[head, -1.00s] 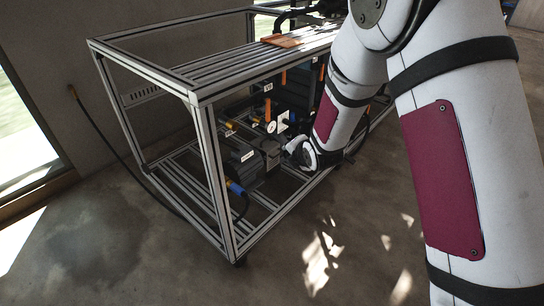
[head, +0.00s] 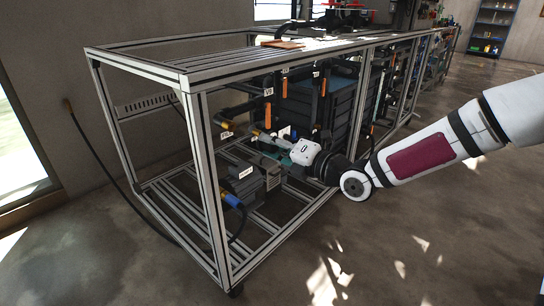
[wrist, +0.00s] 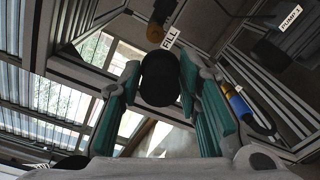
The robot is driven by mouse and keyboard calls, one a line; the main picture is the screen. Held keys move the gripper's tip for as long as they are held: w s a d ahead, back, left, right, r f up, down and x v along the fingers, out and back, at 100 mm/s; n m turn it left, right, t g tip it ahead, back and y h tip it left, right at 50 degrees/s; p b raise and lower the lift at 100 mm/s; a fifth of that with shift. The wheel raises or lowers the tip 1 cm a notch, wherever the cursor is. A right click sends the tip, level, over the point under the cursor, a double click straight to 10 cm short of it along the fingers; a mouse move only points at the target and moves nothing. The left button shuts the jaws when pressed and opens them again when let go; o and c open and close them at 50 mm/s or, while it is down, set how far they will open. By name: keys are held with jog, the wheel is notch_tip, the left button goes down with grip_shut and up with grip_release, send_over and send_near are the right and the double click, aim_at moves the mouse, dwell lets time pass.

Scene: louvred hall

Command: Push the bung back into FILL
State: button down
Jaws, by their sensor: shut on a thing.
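The black bung (wrist: 160,78) is between the teal finger pads of my gripper (wrist: 160,95) in the wrist view. My gripper is shut on it. The FILL label (wrist: 171,38) is just beyond the bung, beside a brass-coloured port end (wrist: 155,33) on a dark pipe. The bung appears apart from the port, though the depth between them is hard to judge. In the head view my gripper (head: 270,147) reaches into the frame from the right. The FILL label (head: 227,135) and brass port end (head: 223,124) are to its left. The bung is hard to make out there.
An aluminium frame (head: 194,150) surrounds the pipework, with an upright post at its near corner. A pump (head: 243,185) is below my gripper. Orange-handled valves (head: 268,88) hang above it. A blue-ended hose (wrist: 238,105) is to the right in the wrist view. Floor in front is clear.

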jog(key=shift+r, duration=0.1)
jog(key=shift+w+a+r, duration=0.1)
jog(key=shift+w+a, duration=0.25)
jog(key=shift+a, duration=0.2)
jog(key=x, duration=0.7)
jog(key=shift+b, duration=0.3)
jog(key=shift+w+r+y+b, duration=0.15)
jog(key=shift+y+b, duration=0.15)
jog(key=shift+b, duration=0.35)
jog(key=shift+b, duration=0.4)
jog(key=shift+a, duration=0.1)
